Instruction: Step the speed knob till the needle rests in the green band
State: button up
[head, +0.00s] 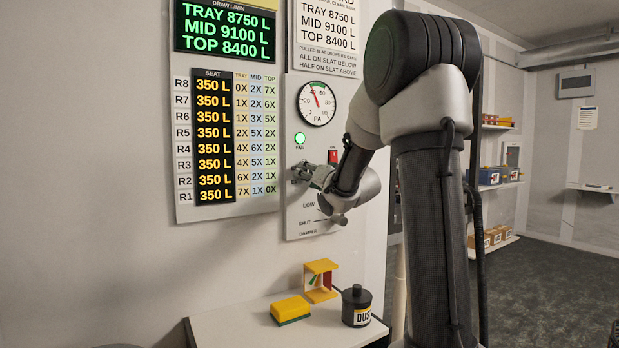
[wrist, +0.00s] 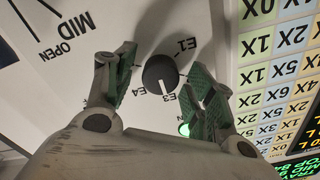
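The round dark speed knob (wrist: 160,74) sits on the white panel in the wrist view. Its white pointer mark is toward the E3 label; E1 and E4 also show. My gripper (wrist: 164,84) is open, one green-padded finger on each side of the knob, with visible gaps. In the head view my gripper (head: 306,173) is at the panel and hides the knob. The round PA gauge (head: 317,104) is above it. Its red needle points up and slightly left, near the green band at the top. Whether the tip lies inside the band is too small to tell.
A lit green lamp (head: 300,138) and a red switch (head: 333,157) are close to my gripper. A damper lever (head: 338,219) is below. A shelf holds a yellow sponge (head: 290,310), a yellow stand (head: 320,281) and a dark jar (head: 356,306).

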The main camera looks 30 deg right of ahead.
jog(key=s, duration=1.2)
jog(key=shift+d, duration=0.2)
